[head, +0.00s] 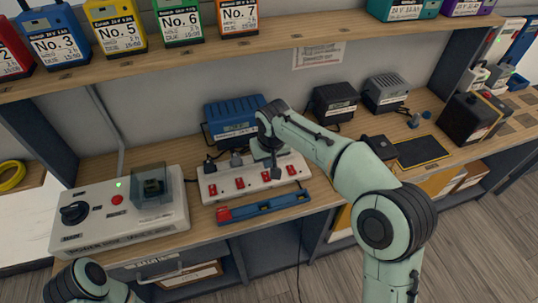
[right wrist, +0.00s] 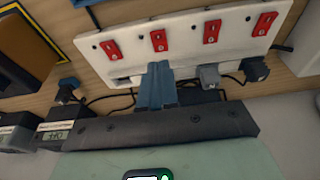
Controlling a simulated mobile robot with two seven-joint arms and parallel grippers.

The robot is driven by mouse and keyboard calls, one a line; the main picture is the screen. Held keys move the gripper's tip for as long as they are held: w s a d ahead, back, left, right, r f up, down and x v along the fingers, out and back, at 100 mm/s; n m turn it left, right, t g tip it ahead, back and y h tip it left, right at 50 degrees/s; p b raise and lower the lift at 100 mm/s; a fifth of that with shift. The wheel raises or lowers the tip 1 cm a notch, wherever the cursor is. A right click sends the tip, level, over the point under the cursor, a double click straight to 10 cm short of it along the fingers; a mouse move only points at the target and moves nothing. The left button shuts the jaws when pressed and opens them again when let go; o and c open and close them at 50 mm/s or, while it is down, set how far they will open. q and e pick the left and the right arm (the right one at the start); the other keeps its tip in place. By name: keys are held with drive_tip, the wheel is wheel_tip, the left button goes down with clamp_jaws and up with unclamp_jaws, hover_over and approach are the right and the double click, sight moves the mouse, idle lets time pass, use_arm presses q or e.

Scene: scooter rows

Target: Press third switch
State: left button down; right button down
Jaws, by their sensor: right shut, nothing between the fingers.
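A white power strip (head: 206,193) with a row of red rocker switches lies on the bench. In the head view the third switch from the left (head: 265,175) is just in front of my right gripper (head: 272,160). The right wrist view shows the row from the opposite side. There the shut blue-grey fingers of my right gripper (right wrist: 157,78) are empty and reach the strip's near edge, in line with the second switch from the left (right wrist: 159,40). The fingertips appear just short of that switch; contact cannot be told. My left gripper is out of view.
Plugs (right wrist: 208,77) stand in the strip beside my fingers. A blue-and-red tool (head: 262,205) lies before the strip. A control box (head: 118,212) stands to the left, a blue charger (head: 232,118) behind. A shelf (head: 280,42) with labelled batteries hangs above.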

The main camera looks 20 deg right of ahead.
sight(267, 179)
drive_tip(key=x, duration=0.4)
drive_tip(key=s+x, duration=0.1)
drive_tip(key=x, duration=0.1)
drive_tip(key=shift+f+b, duration=0.15)
drive_tip(key=shift+b, duration=0.2)
drive_tip(key=shift+f, duration=0.5)
drive_tip(key=shift+s+f+b, duration=0.1)
drive_tip(key=shift+f+b, duration=0.25)
drive_tip(key=shift+f, duration=0.05)
drive_tip(key=shift+s, duration=0.1)
drive_tip(key=shift+r, duration=0.1)
